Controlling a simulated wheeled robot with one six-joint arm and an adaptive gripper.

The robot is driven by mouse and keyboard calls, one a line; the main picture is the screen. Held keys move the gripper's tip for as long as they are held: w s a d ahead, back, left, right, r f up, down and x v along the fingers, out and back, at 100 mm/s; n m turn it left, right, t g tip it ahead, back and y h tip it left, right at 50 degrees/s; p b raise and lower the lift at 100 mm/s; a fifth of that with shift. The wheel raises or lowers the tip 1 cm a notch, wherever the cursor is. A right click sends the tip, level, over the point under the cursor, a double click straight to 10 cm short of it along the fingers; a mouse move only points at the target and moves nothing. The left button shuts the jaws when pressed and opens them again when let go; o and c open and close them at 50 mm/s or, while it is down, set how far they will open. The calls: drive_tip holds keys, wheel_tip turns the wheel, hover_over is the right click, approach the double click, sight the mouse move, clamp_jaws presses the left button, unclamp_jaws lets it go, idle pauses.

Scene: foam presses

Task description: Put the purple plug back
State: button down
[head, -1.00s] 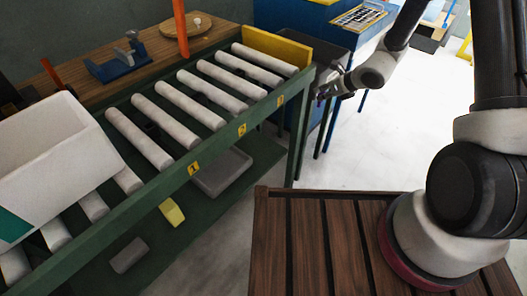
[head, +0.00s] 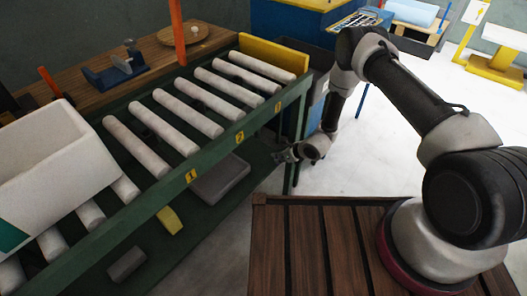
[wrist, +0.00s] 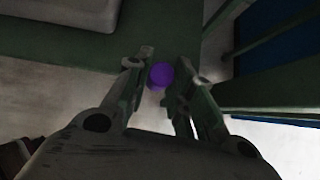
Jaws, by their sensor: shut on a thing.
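The purple plug (wrist: 161,76) shows in the wrist view as a small round purple piece between the fingertips. My gripper (wrist: 160,86) is shut on it. In the head view my gripper (head: 280,154) is beside the green conveyor frame, near its right-hand leg and below the roller level. The plug cannot be made out in the head view.
The roller conveyor (head: 240,137) carries a white foam box (head: 62,170) at left and a yellow end stop (head: 274,54). Its lower shelf holds a grey tray (head: 220,178), a yellow block (head: 169,220) and a grey block (head: 127,263). Pale floor is open at right.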

drive_tip(key=shift+w+a+f, duration=0.6)
drive_tip(key=shift+w+a, duration=0.55)
drive_tip(key=shift+a, duration=0.1)
drive_tip(key=shift+w+a+f, duration=0.55)
drive_tip(key=shift+w+a, duration=0.55)
drive_tip(key=shift+a, duration=0.15)
drive_tip(key=shift+w+a+f, duration=0.6)
drive_tip(key=shift+w+a, duration=0.55)
drive_tip(key=shift+a, duration=0.1)
drive_tip(key=c, duration=1.2)
unclamp_jaws()
drive_tip(key=shift+f, duration=0.15)
drive_tip(key=shift+c, duration=0.2)
drive_tip(key=v, duration=1.2)
